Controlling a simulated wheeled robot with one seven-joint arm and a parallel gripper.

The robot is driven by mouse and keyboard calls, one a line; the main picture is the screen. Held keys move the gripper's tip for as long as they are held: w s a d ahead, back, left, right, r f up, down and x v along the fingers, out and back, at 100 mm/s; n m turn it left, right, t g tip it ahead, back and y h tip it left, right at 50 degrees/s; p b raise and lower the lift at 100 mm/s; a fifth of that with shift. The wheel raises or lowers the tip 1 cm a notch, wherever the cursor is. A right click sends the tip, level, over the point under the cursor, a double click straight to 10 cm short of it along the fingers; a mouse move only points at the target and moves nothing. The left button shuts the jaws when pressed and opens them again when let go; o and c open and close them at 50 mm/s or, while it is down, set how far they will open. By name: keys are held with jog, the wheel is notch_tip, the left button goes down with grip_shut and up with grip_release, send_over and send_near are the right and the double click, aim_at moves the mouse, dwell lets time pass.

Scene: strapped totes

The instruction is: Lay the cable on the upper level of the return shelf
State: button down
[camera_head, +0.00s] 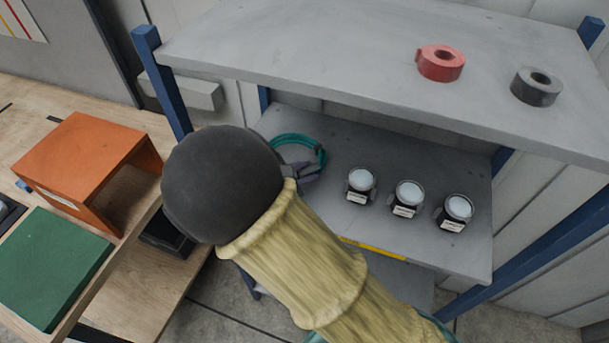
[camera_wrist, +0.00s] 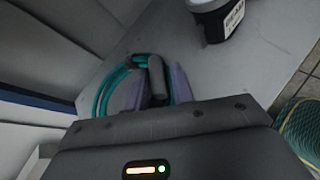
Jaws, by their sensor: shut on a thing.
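The cable (camera_head: 318,152) is a teal coil at the left end of the board under the top board of the grey shelf (camera_head: 340,160). My gripper (camera_head: 308,174) has purple fingers and reaches in over this board, shut on the coil's near side. In the wrist view the coil (camera_wrist: 103,94) loops beyond the fingers (camera_wrist: 158,88), with a dark grey piece of it between them. Whether the coil touches the board cannot be told. My dark wrist and tan-sleeved arm hide part of the shelf's left side.
Three dark jars with pale lids (camera_head: 407,195) stand right of the cable on the same board; one jar (camera_wrist: 212,18) is close in the wrist view. The top board holds a red roll (camera_head: 441,64) and a grey roll (camera_head: 537,87). An orange box (camera_head: 85,160) stands left.

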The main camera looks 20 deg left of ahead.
jog(key=shift+f, duration=0.9)
jog(key=shift+f, duration=0.15)
jog(key=c, duration=1.2)
grip_release()
jog(key=shift+s+a+r, duration=0.1)
jog(key=shift+r, duration=0.1)
jog(key=b+v, duration=0.2)
jog(key=v, duration=0.9)
jog(key=shift+s+a+r, duration=0.15)
jog(key=shift+s+r, duration=0.05)
jog(key=shift+s, duration=0.1)
